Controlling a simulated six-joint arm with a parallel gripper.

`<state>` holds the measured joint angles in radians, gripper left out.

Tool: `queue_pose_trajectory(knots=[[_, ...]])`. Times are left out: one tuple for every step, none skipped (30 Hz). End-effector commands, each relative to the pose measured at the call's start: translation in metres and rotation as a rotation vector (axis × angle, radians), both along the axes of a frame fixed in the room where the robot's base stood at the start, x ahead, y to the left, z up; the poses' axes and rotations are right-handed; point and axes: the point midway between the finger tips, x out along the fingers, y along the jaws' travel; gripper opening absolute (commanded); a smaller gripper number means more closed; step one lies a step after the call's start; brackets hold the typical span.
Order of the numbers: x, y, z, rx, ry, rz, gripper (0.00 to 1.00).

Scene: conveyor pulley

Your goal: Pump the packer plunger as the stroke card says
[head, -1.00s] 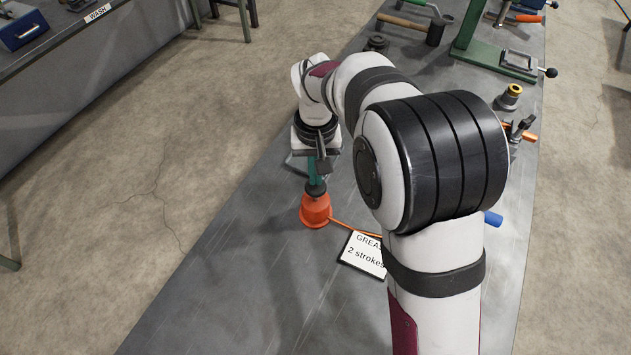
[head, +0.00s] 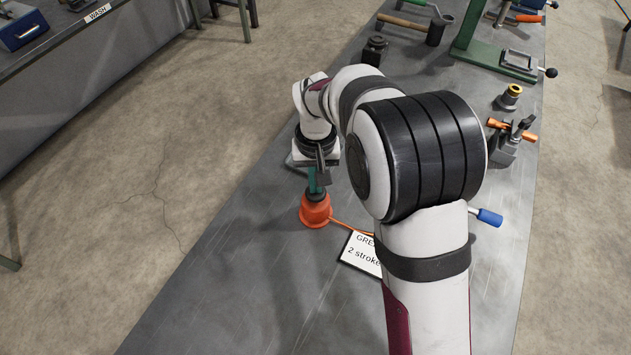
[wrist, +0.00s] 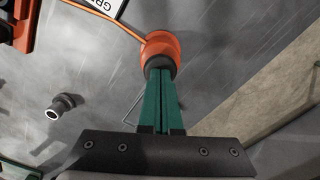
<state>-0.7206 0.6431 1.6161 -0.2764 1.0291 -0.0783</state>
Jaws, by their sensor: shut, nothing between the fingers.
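The packer is an orange cup-shaped body (head: 315,212) with a dark plunger head (head: 316,196) on top, standing on the bench. It also shows at the top middle of the wrist view (wrist: 163,44). My gripper (head: 316,188) has green fingers, shut together and empty, pointing down with their tips at the plunger head. In the wrist view the fingertips (wrist: 160,72) overlap the dark head and seem to touch it. The white stroke card (head: 362,253) lies right of the packer, reading "2 strokes" under a word starting "GRE"; my arm covers its right part.
An orange cord (head: 347,228) runs from the packer toward the card. A dark fitting (head: 375,50), a yellow-topped part (head: 510,96), a clamp (head: 508,142) and a blue-handled tool (head: 489,217) stand farther off.

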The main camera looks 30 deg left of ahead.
Motion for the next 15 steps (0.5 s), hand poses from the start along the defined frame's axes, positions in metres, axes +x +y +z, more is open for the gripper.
queue_pose_trajectory(knots=[[0.000, 0.000, -0.001, -0.001, 0.001, 0.000, 0.00], [0.000, 0.000, -0.002, -0.001, 0.001, 0.000, 0.00], [0.000, 0.000, -0.002, -0.001, 0.001, 0.000, 0.00], [0.000, 0.000, -0.002, -0.001, 0.001, 0.000, 0.00], [0.000, 0.000, -0.002, -0.001, 0.001, 0.000, 0.00], [0.000, 0.000, -0.002, -0.001, 0.001, 0.000, 0.00], [0.000, 0.000, -0.002, -0.001, 0.001, 0.000, 0.00], [0.000, 0.000, -0.002, -0.001, 0.001, 0.000, 0.00], [0.000, 0.000, -0.001, -0.001, 0.001, 0.000, 0.00], [0.000, 0.000, 0.000, 0.000, 0.000, 0.000, 0.00], [0.000, 0.000, 0.003, 0.000, 0.000, 0.000, 0.00], [0.000, 0.000, 0.006, 0.000, 0.000, -0.001, 0.00], [0.000, 0.000, 0.009, 0.000, 0.000, -0.001, 0.00], [0.000, 0.000, 0.011, 0.001, -0.001, -0.001, 0.00], [0.000, 0.000, 0.015, 0.000, 0.000, -0.001, 0.00]])
